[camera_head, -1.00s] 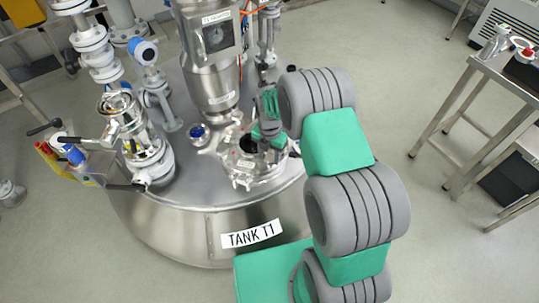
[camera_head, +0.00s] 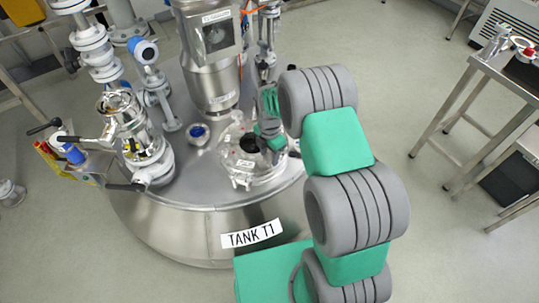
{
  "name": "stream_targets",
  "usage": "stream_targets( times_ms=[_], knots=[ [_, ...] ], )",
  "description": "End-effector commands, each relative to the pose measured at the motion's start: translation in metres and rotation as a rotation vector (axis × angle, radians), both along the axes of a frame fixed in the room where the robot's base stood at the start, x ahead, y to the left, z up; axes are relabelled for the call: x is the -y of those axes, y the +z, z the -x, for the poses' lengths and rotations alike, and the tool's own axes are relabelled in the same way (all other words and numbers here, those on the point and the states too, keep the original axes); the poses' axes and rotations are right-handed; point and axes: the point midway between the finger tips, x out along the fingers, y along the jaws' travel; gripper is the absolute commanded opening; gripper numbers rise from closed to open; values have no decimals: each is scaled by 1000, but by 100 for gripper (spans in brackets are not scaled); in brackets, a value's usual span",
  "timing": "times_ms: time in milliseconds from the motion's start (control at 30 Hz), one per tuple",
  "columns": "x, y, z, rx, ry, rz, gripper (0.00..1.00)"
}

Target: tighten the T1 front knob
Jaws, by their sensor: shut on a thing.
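The steel tank marked TANK T1 (camera_head: 250,233) fills the middle of the view. On its top, front right, lies a round lid assembly (camera_head: 240,181) with a dark centre and small fittings around its rim. My gripper (camera_head: 268,138) reaches in from the right and is shut at the back right of this lid. It is shut on a small part there, which seems to be the T1 front knob; the fingers mostly hide it.
A steel column (camera_head: 209,65) rises just behind and left of my gripper. A valve assembly (camera_head: 146,140) and a blue-capped gauge (camera_head: 142,50) stand on the left. A blue-capped fitting (camera_head: 198,132) is beside the lid. A steel table (camera_head: 490,75) stands at right, with open floor between.

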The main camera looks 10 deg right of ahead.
Motion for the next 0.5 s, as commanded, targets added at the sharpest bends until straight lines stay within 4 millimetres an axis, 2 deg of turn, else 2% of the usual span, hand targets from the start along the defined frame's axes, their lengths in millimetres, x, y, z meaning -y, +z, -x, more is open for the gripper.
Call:
stream_targets(
  times_ms=[500],
  knots=[
    [0,1,-3,2,-489,0,5]
  ],
)
